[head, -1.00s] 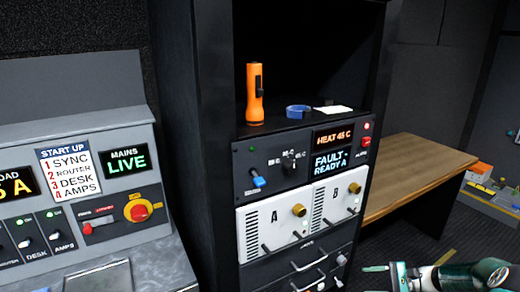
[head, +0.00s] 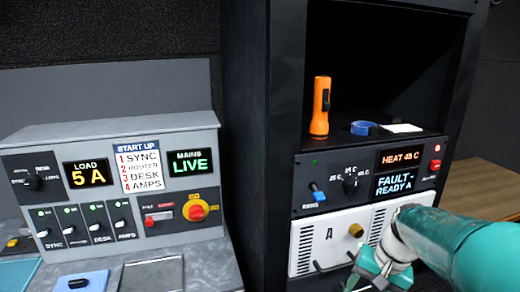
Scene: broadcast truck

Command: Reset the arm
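My arm enters at the lower right of the head view, teal and white. My gripper (head: 372,276) is at its end, in front of the lower part of the white unit marked A (head: 325,240). The fingers are small and partly hidden by the arm, so I cannot tell whether they are open or shut. The arm covers the area where unit B was seen. I cannot tell whether the gripper touches the rack.
The black rack (head: 247,150) holds an orange flashlight (head: 320,108), blue tape roll (head: 362,128) and white paper (head: 402,128) on its shelf. A panel below reads HEAT 45 C (head: 401,158) and FAULT-READY A. A grey console (head: 105,129) stands left. A wooden table (head: 485,188) is behind right.

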